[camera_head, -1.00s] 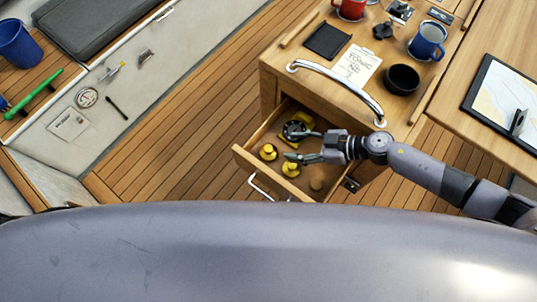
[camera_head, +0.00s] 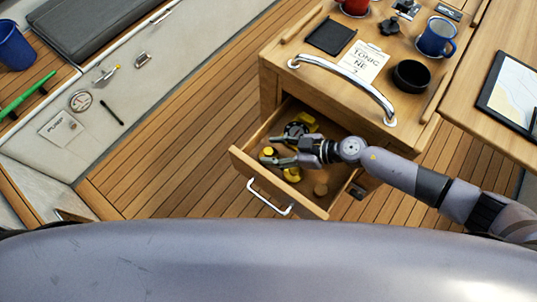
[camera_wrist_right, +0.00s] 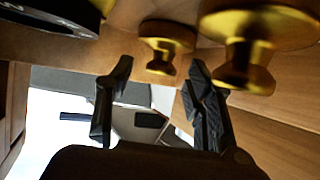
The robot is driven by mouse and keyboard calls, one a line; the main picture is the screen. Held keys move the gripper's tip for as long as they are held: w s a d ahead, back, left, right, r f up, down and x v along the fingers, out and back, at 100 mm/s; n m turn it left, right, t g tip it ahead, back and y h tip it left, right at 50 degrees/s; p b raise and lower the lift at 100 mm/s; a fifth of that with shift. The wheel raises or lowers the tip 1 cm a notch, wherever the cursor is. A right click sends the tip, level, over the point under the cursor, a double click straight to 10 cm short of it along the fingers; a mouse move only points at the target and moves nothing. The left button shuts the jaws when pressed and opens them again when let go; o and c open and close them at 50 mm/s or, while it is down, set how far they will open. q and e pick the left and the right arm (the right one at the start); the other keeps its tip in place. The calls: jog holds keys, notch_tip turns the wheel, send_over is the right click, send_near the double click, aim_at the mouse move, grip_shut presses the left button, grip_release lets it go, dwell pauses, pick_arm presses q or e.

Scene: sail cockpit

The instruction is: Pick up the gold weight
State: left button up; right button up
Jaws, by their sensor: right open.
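Two gold weights with knobs lie in the open wooden drawer (camera_head: 240,157). The left one (camera_head: 268,152) is at the tips of my right gripper (camera_head: 270,150); the other (camera_head: 292,174) sits just below the fingers. In the right wrist view, the smaller-looking gold weight (camera_wrist_right: 165,38) shows beyond and between the two open fingertips (camera_wrist_right: 160,66). The larger-looking gold weight (camera_wrist_right: 255,45) is to the right, beyond the right finger. I see no finger closed on either weight. My left gripper is out of view.
The drawer also holds a black round object (camera_head: 295,129), a yellow item (camera_head: 308,119) and a brownish cylinder (camera_head: 321,190). The cabinet top above has a metal rail (camera_head: 345,80), a black bowl (camera_head: 411,75) and a blue mug (camera_head: 436,38).

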jog(key=shift+c, duration=0.5)
grip_shut()
jog(key=shift+r, duration=0.1)
dwell(0.4)
